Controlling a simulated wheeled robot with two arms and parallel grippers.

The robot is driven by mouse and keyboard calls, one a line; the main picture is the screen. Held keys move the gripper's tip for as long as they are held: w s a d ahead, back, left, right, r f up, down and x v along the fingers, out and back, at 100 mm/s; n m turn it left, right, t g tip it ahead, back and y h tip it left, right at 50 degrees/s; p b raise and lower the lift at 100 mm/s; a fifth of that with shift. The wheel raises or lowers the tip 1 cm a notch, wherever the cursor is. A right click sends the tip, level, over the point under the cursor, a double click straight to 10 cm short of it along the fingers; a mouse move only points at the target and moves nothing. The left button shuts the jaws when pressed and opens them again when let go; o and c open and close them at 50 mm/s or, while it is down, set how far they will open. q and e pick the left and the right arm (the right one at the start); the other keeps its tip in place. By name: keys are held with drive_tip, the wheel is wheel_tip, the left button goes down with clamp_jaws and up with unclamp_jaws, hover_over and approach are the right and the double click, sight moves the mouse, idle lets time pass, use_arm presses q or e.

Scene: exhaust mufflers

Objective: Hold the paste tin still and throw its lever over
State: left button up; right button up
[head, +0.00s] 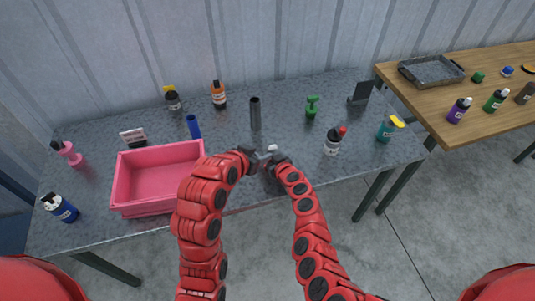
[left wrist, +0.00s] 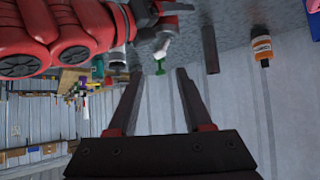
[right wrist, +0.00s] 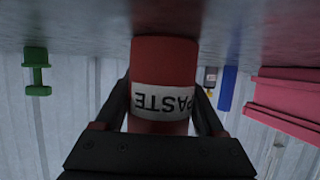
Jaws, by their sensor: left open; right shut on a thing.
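The paste tin (right wrist: 165,60) is red with a white PASTE label, which reads upside down in the right wrist view. My right gripper (right wrist: 165,115) is shut on it, one finger on each side of the tin. A small white piece, which looks like the tin's lever (head: 272,147), shows between my two grippers in the head view. It also shows in the left wrist view (left wrist: 162,47), beside my right gripper. My left gripper (head: 259,157) is open and empty, close to this piece. In the head view the tin's body is mostly hidden by my grippers.
A pink bin (head: 160,205) stands left on the grey table. A dark cylinder (head: 255,114), a green dumbbell-shaped thing (head: 312,107) and a red-capped bottle (head: 333,142) stand behind and to the right. A wooden table (head: 460,95) is at the right.

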idle(0.4)
use_arm(q)
drive_tip(key=shift+d+f, duration=0.1)
drive_tip(key=c, duration=0.4)
drive_tip(key=shift+d+f+m, duration=0.2)
drive_tip(key=shift+f+m, duration=0.05)
drive_tip(key=shift+m, duration=0.45)
drive_tip(key=shift+c, duration=1.2)
drive_tip(key=d+m+y, duration=0.1)
drive_tip(key=m, duration=0.2)
drive_tip(key=d+f+m+y, duration=0.1)
drive_tip(key=m, duration=0.3)
drive_tip(key=d+f+m+g+y, duration=0.1)
drive_tip(key=m, duration=0.2)
drive_tip(key=shift+d+f+m, duration=0.2)
drive_tip(key=shift+d+m, duration=0.05)
drive_tip(key=shift+m, duration=0.05)
clamp_jaws()
drive_tip(key=shift+s+d+r+m+t+y, duration=0.1)
drive_tip(key=shift+s+d+r+m+y, duration=0.45)
drive_tip(key=shift+m, duration=1.95)
drive_tip(key=shift+s+d+r+m+t+y, duration=0.2)
drive_tip(key=shift+d+r+m+y, duration=0.65)
drive_tip(key=shift+m, duration=1.65)
drive_tip(key=shift+s+d+r+m+y, duration=0.5)
drive_tip(key=shift+m+y, duration=0.4)
drive_tip(key=shift+m, duration=1.6)
